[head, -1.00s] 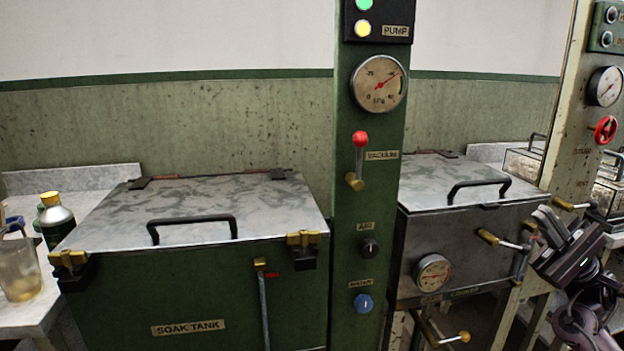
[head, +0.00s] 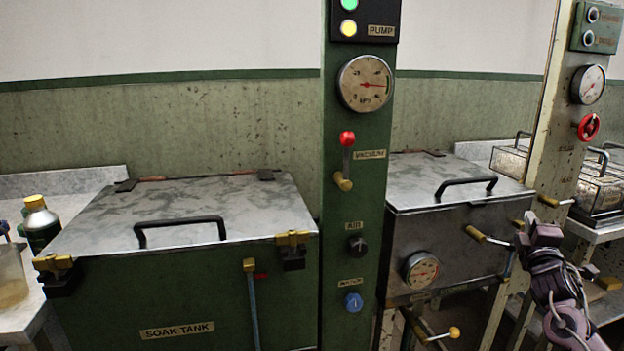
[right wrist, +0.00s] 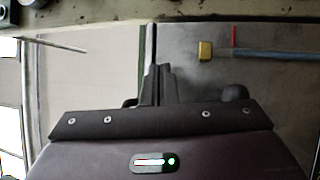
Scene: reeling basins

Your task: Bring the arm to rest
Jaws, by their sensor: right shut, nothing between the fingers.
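My right gripper (head: 528,240) shows at the right of the head view, in front of the right side of the grey tank (head: 450,250). It also shows in the right wrist view (right wrist: 152,65), where its fingers are together with nothing between them. The forearm comes up from the lower right corner. I cannot tell from the head view whether the gripper touches the brass-ended handle (head: 480,236) beside it. My left gripper is not in view.
The closed soak tank (head: 180,290) stands at left. The green pump column (head: 350,215) has a gauge (head: 365,83), a red-knobbed vacuum lever (head: 346,160) and a blue knob (head: 354,302). A bottle (head: 40,222) stands at far left. A cream post with a red handwheel (head: 588,127) stands at right.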

